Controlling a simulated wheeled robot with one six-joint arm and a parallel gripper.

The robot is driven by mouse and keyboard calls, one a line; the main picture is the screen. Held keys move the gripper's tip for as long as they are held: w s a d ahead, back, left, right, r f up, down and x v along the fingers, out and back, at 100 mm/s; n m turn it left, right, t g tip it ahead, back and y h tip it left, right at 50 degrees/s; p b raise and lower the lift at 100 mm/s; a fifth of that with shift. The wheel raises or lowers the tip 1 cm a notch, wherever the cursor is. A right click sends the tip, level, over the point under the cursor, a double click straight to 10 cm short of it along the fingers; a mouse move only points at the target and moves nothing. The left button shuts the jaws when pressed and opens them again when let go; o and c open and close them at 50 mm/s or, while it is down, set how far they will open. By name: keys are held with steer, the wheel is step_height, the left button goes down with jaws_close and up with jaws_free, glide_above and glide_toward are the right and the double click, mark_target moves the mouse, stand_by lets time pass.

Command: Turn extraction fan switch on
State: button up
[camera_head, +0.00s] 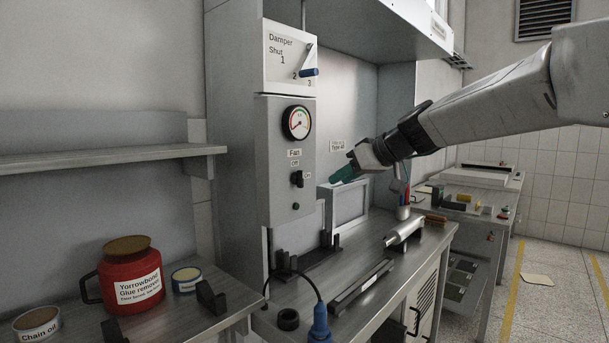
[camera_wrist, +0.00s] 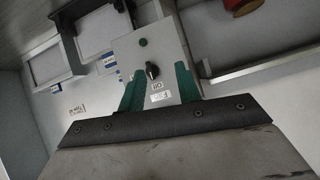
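The knob looks roughly upright, pointing toward "Off". In the wrist view the knob (camera_wrist: 152,70) shows upside down, between my two green fingers. My gripper (camera_head: 343,174) is to the right of the panel in the head view, apart from the knob. Its fingers (camera_wrist: 160,75) are spread with nothing between them.
A round gauge (camera_head: 298,123) is above the switch, and a damper panel with a blue-handled lever (camera_head: 309,72) is higher up. A red glue remover can (camera_head: 131,277) stands on the left bench. The bench below holds a silver cylinder (camera_head: 405,231) and a blue plug (camera_head: 320,322).

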steer(key=n+t+y, duration=0.1)
glide_toward(303, 174)
steer(key=a+f, duration=0.1)
steer(key=shift+t+y, duration=0.3)
steer(key=x, duration=0.8)
steer(key=shift+w, duration=0.25)
steer(key=shift+c, duration=0.3)
steer(key=shift+s+d, duration=0.1)
jaws_close()
